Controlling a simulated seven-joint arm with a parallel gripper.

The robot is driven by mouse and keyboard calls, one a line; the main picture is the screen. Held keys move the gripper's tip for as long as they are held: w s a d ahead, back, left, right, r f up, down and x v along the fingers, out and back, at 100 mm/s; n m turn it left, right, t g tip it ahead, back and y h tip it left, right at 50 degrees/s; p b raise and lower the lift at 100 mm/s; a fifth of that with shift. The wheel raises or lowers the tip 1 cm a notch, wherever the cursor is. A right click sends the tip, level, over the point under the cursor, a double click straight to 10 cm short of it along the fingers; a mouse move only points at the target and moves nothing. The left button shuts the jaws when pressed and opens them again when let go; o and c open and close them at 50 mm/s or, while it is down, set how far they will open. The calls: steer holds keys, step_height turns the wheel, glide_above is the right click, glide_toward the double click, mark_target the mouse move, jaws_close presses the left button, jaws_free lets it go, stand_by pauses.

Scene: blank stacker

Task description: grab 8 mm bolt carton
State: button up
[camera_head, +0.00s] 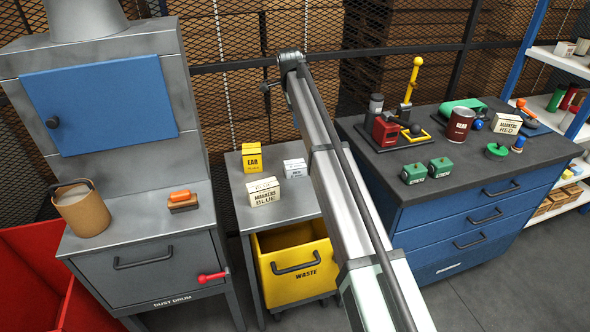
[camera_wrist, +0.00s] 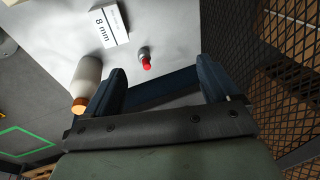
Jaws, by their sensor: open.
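In the wrist view the 8 mm bolt carton (camera_wrist: 112,25) is a small white box with a black "8 mm" label. It lies on a pale surface (camera_wrist: 185,35) near the top, left of centre. My gripper (camera_wrist: 163,72) is open, with two dark fingers apart and nothing between their tips. The carton is beyond the fingertips and to the left, not touched. I cannot make out the carton or my gripper in the head view, where my arm crosses the middle.
A white bottle with an orange cap (camera_wrist: 88,80) is close to the left finger. A small grey item with a red tip (camera_wrist: 145,58) is just beyond the fingertips. Black mesh (camera_wrist: 285,60) is at right. The head view shows a dust drum cabinet (camera_head: 150,262) and a blue drawer bench (camera_head: 480,215).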

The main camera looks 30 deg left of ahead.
mark_target(295, 164)
steer(key=s+d+f+g, duration=0.1)
steer(key=f, duration=0.3)
steer(key=s+d+f+g, duration=0.1)
steer(key=f, duration=0.4)
steer(key=s+d+f+g, duration=0.1)
steer(key=s+f+g, duration=0.1)
steer(key=f, duration=0.2)
steer(key=shift+f+y, duration=0.2)
steer(key=shift+y, duration=0.2)
steer(key=shift+s+a+f, duration=0.1)
steer(key=shift+s+f, duration=0.05)
steer(key=shift+f, duration=1.15)
steer(key=shift+s+a+f, duration=0.1)
steer(key=shift+s+f, duration=0.05)
steer(key=shift+f, duration=1.15)
steer(key=c, duration=1.2)
